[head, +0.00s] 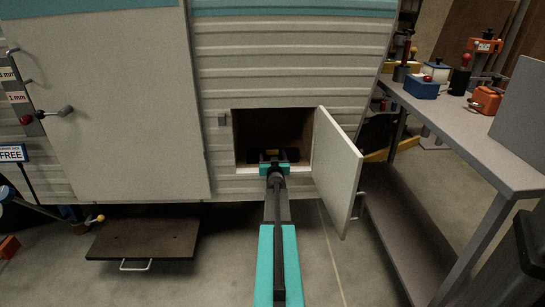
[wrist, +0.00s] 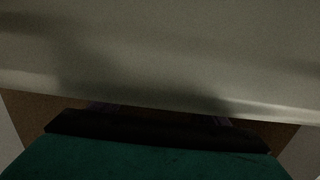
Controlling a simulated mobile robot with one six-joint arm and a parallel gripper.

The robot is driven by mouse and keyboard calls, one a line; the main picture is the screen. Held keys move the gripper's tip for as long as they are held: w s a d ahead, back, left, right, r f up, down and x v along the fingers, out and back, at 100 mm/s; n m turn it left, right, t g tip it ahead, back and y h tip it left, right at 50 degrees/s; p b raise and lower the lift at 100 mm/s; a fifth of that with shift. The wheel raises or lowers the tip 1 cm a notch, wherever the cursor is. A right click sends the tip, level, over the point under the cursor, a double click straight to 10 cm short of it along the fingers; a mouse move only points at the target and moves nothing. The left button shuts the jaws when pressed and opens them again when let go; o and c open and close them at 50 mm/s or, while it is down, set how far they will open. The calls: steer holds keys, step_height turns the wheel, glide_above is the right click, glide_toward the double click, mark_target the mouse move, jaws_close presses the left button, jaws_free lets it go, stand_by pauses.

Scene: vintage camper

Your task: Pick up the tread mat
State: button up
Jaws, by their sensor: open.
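I cannot make out the tread mat for sure in either view. My gripper (head: 272,154) is at the low part of the open hatch compartment (head: 248,132) in the camper's side, with its fingers reaching inside. It is open, and I see nothing held in it. The inside of the compartment is dark, so what lies around the fingers is hidden. In the wrist view, a pale panel edge (wrist: 150,50) covers most of the fingers. A dark flat step (head: 143,240) with a pale handle sits low at the left; I cannot tell whether a mat lies on it.
The hatch door (head: 337,170) stands open to the right of the opening. A grey workbench (head: 465,135) with several tools and boxes stands at the right, with a lower shelf. The camper's entry door (head: 120,100) is at the left. The floor (head: 210,270) left of my arm is clear.

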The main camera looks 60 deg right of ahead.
steer(key=c, duration=1.3)
steer(key=shift+r, duration=0.2)
steer(key=shift+s+a+r+p, duration=0.1)
steer(key=shift+a+r+p, duration=0.1)
steer(key=shift+r+p, duration=0.3)
step_height(320, 180, up, 6)
steer(key=p, duration=0.3)
steer(key=shift+r, duration=0.2)
steer(key=p+v, duration=0.1)
steer(key=v, duration=0.5)
steer(key=f+p+v, duration=0.1)
steer(key=v, duration=0.6)
steer(key=p+v, duration=0.1)
steer(key=v, duration=0.5)
steer(key=shift+a+f, duration=0.3)
steer(key=shift+f, duration=0.1)
